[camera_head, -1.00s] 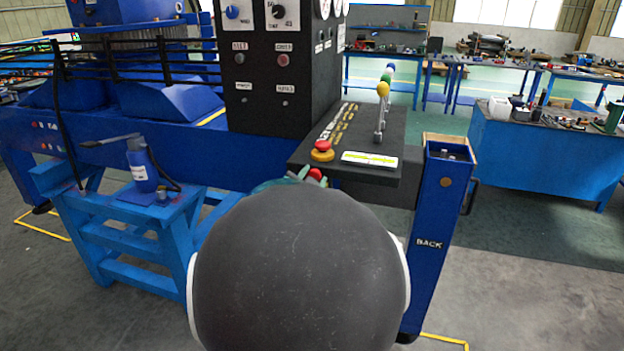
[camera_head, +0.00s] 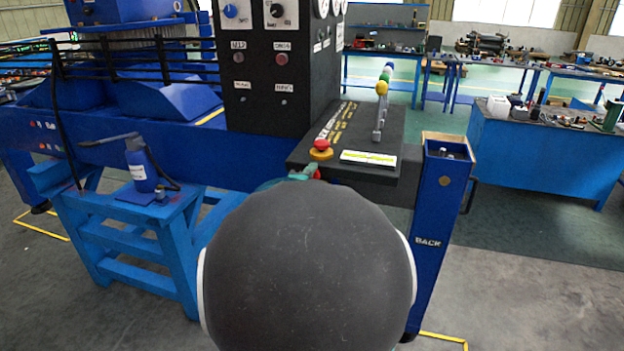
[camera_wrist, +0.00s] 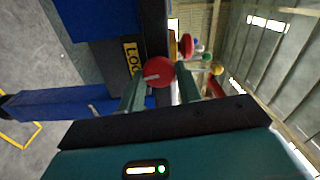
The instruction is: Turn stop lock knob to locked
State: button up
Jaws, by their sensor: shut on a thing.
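The stop lock knob (camera_wrist: 158,71) is round and red with a white pointer mark. In the wrist view it sits between the two green fingers of my gripper (camera_wrist: 161,88), which is shut on it. The white mark points to the left in that view. A yellow label (camera_wrist: 132,57) beside the knob shows the letters "LOC"; the rest is hidden. In the head view my gripper (camera_head: 305,174) shows as a small green patch at the front of the black console, and only a sliver of the red knob (camera_head: 317,174) shows. My dark arm hides most of it.
A red mushroom button (camera_head: 321,146) on a yellow base stands on the console (camera_head: 350,172) just above the knob. Levers with coloured balls (camera_head: 382,88) rise behind it. A blue post (camera_head: 432,240) marked "BACK" stands right. A blue stand (camera_head: 135,225) with a pump is left.

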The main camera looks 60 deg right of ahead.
jog(key=shift+m, duration=0.7)
jog(key=o, duration=0.9)
jog(key=shift+w+d, duration=0.1)
jog(key=shift+o, duration=0.2)
jog(key=shift+a, duration=0.25)
